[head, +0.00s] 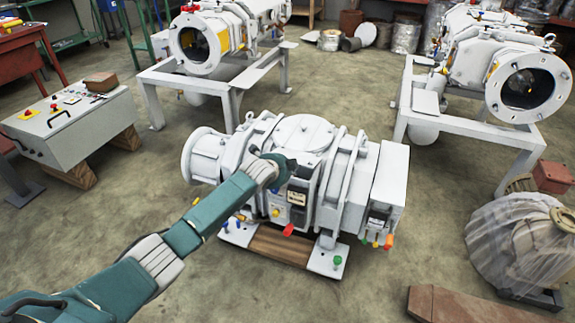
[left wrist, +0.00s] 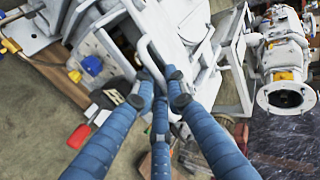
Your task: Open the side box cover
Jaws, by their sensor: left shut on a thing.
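A white screw vacuum machine (head: 305,135) sits low on the floor in the middle of the head view. A small box with a dark front and a label (head: 297,196) is on its near side; whether its cover is open I cannot tell. My left gripper (head: 282,163) reaches from the lower left to the top of this box, and its fingertips are partly hidden. In the left wrist view my left gripper (left wrist: 159,76) has its blue fingers closed around a white bar (left wrist: 147,47) on the machine. My right gripper is not in view.
A grey control box (head: 62,125) with buttons stands to the left. White frames (head: 185,82) carry other machines behind and right. A plastic-wrapped part (head: 515,240) and a brown plank (head: 475,305) lie at the lower right. The floor in front is mostly clear.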

